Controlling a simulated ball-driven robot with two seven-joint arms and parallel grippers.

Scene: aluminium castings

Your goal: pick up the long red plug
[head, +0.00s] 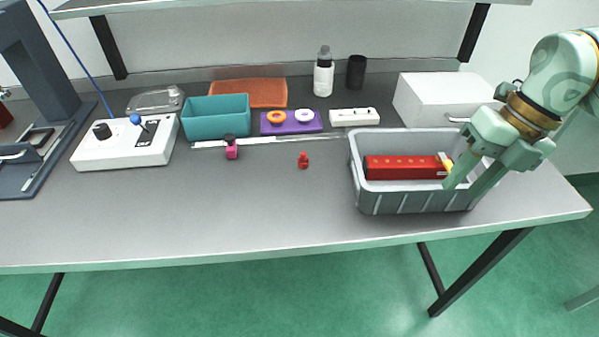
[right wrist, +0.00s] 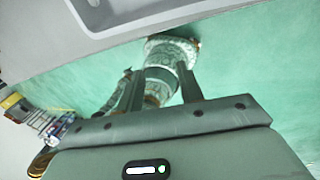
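A small red plug (head: 303,160) stands on the bare grey table, left of the grey bin (head: 412,203). Its length is hard to judge at this size. My right gripper (head: 461,196) shows at the right end of the bin, well to the right of the plug. Its two fingers are apart with nothing seen between them. The right wrist view also shows the parted fingers (right wrist: 160,90) against the green floor and a patterned part of me; the plug is not in that view. My left gripper is not in view.
The bin holds a red block (head: 400,168) with holes and a yellow part. A pink-and-black object (head: 231,148) stands left of the plug. Behind are a purple block (head: 291,123) with rings, a teal box (head: 215,118) and a white power strip (head: 354,117). The front table is clear.

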